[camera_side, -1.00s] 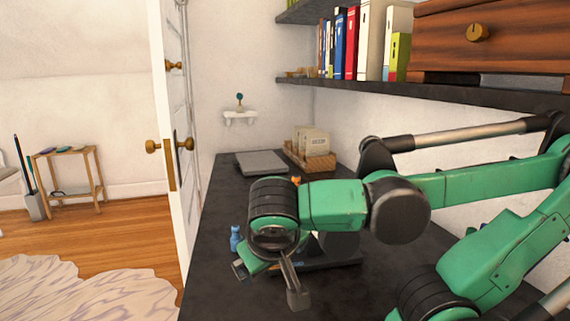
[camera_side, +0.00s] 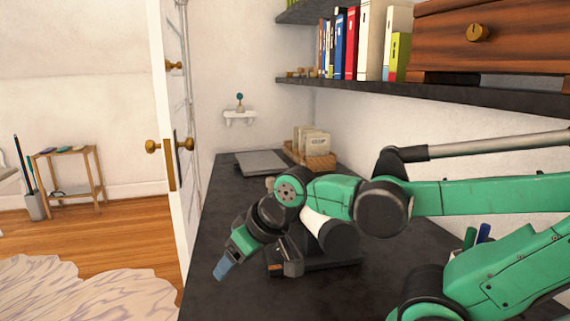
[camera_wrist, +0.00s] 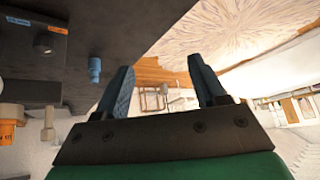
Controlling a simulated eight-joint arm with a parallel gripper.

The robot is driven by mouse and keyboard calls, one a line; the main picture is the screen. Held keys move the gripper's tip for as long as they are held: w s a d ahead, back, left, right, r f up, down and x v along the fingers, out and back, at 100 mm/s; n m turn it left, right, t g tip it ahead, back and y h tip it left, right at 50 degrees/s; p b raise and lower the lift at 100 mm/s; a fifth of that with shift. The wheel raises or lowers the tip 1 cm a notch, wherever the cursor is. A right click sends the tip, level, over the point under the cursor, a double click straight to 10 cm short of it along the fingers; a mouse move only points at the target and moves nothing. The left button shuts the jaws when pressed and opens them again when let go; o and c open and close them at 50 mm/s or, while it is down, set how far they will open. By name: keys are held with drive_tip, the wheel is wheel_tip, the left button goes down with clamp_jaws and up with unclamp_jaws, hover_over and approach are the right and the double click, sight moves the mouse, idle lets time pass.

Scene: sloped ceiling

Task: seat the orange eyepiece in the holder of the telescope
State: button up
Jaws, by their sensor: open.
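The telescope has a white tube (camera_side: 318,228) and a dark base (camera_side: 325,263) on the desk, partly behind my arm. My gripper (camera_side: 222,272) is open and empty, pointing down in front and to the left of the base. In the wrist view its two blue fingers stand apart with nothing between them (camera_wrist: 160,68). An orange part with dark markings (camera_wrist: 6,133) is cut off at the left edge of the wrist view; I cannot tell if it is the eyepiece. The holder is not clearly visible.
A small blue cylinder (camera_wrist: 95,68) stands on the desk beside my gripper in the wrist view. Blue and orange labels (camera_wrist: 57,28) mark the dark plate. A grey flat case (camera_side: 260,162) and a box of cards (camera_side: 312,150) lie at the back. A shelf (camera_side: 430,93) overhangs on the right.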

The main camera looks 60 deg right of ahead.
drive_tip(key=w+d+r+m+g, duration=0.1)
drive_tip(key=w+d+r+m, duration=0.15)
drive_tip(key=d+m, duration=0.5)
drive_tip(key=w+d+r+m+g, duration=0.1)
drive_tip(key=w+d+r+m, duration=0.1)
drive_tip(key=d+r+m, duration=0.35)
drive_tip(key=d+m, duration=0.5)
drive_tip(key=s+d+m+y, duration=0.1)
drive_tip(key=d+m, duration=0.4)
drive_tip(key=m, duration=0.1)
drive_tip(key=s+d+m, duration=0.1)
drive_tip(key=d+m, duration=0.4)
drive_tip(key=m, duration=0.1)
drive_tip(key=shift+d+f+g, duration=0.3)
drive_tip(key=shift+d+f, duration=0.05)
drive_tip(key=shift+f, duration=0.05)
drive_tip(key=shift+s+d+f+m+y, duration=0.1)
drive_tip(key=shift+d+m+y, duration=0.2)
drive_tip(key=shift+m, duration=0.1)
drive_tip(key=shift+x, duration=2.75)
clamp_jaws()
